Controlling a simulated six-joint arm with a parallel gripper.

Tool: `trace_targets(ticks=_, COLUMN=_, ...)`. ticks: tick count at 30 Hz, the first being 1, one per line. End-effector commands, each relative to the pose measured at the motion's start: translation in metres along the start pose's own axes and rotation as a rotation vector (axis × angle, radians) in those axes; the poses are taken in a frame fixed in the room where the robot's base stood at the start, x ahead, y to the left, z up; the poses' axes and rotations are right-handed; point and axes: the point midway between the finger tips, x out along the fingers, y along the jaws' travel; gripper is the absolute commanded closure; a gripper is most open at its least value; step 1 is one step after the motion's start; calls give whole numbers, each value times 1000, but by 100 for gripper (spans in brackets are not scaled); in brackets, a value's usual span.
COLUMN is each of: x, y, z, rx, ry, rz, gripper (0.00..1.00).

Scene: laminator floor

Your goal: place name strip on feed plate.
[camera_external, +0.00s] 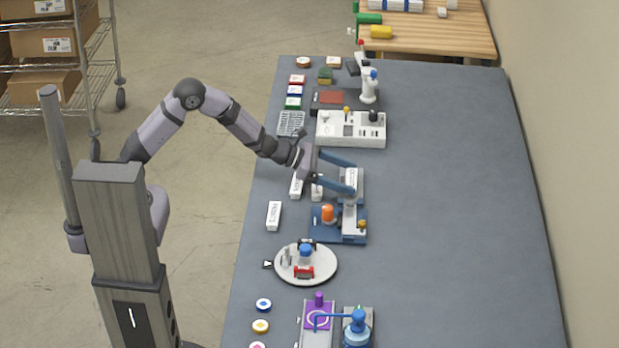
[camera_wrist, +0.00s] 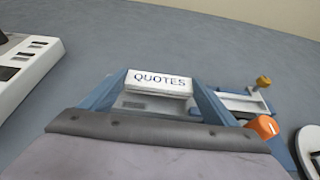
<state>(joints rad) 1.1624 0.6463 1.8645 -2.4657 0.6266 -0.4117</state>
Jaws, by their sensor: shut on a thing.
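My gripper (camera_external: 352,178) is shut on a white name strip (camera_wrist: 160,83) lettered QUOTES. In the wrist view the strip lies across between the blue fingers, its lettering facing up. The grey feed plate (camera_external: 358,199) is on the far side of the laminator (camera_external: 321,238), which has a blue base and an orange knob. My gripper and the strip are over or at the plate; a gap between strip and plate cannot be told. The laminator's orange knob (camera_wrist: 264,127) also shows at the right in the wrist view.
Other white strips (camera_external: 274,215) lie left of the laminator, some close under my gripper. A white box with knobs (camera_external: 351,129) stands beyond. A round white turntable (camera_external: 322,262) stands nearer the camera. The right side of the grey table (camera_external: 455,200) is clear.

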Motion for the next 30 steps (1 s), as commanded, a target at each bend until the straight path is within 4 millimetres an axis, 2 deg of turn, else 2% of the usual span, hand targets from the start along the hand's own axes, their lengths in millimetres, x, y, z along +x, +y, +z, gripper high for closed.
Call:
trace_targets(ticks=4, x=5, y=0, z=-10, rx=0, ry=-2, rz=0, gripper=40)
trace_targets(ticks=18, x=7, y=0, z=-15, rx=1, ry=-3, rz=1, gripper=40)
trace_targets(ticks=19, x=6, y=0, z=-14, rx=1, ry=-3, rz=1, gripper=14)
trace_targets(ticks=21, x=6, y=0, z=-14, rx=1, ry=-2, rz=1, gripper=0)
trace_targets(ticks=30, x=5, y=0, z=-12, rx=1, ry=-2, rz=1, gripper=0)
